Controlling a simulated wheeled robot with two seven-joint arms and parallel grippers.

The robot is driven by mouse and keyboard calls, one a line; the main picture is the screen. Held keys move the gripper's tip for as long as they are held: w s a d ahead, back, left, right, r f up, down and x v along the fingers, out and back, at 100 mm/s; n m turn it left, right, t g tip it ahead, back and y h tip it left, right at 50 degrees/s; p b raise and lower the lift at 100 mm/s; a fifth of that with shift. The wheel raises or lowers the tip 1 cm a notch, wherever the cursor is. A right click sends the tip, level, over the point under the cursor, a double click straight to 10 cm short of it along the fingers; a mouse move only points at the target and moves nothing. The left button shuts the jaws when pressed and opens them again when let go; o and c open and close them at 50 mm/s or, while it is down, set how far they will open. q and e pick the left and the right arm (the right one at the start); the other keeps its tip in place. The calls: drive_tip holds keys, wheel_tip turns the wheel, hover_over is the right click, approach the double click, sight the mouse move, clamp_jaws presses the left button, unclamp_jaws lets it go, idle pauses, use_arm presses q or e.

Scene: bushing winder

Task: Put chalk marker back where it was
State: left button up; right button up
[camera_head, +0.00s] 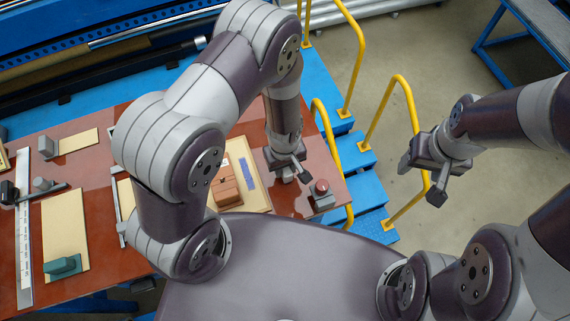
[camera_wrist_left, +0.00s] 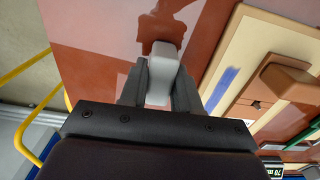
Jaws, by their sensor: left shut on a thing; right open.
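My left gripper (camera_head: 290,173) is low over the red-brown table, near its right end. In the left wrist view my left gripper (camera_wrist_left: 160,85) is shut on a pale grey, blocky piece, which I take to be the chalk marker (camera_wrist_left: 163,72). Its far end points toward the glossy table top, where a darker red-brown reflection shows. I cannot tell whether it touches the table. In the head view the marker is mostly hidden by the fingers.
A grey box with a red button (camera_head: 321,190) stands just right of my left gripper. A cream board (camera_head: 257,198) with a blue strip (camera_head: 248,163) and a brown block (camera_head: 225,187) lies to the left. Yellow rails (camera_head: 405,100) and blue steps (camera_head: 372,230) border the table's right end.

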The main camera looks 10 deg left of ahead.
use_arm(q)
drive_tip(key=o, duration=1)
drive_tip(key=shift+r, duration=0.35)
wheel_tip(320, 180, up, 11)
drive_tip(key=b, duration=0.2)
drive_tip(key=s+a+r+m+t, duration=0.1)
drive_tip(key=s+a+r+m, duration=0.3)
drive_tip(key=a+r+m, duration=0.4)
drive_tip(key=shift+n, duration=0.5)
drive_tip(key=f+b, duration=0.4)
drive_tip(key=f, duration=0.1)
drive_tip(key=f+b, duration=0.2)
drive_tip(key=shift+w+a+f+b, duration=0.25)
drive_tip(key=shift+a+f+b, duration=0.1)
drive_tip(key=shift+a+b, duration=0.05)
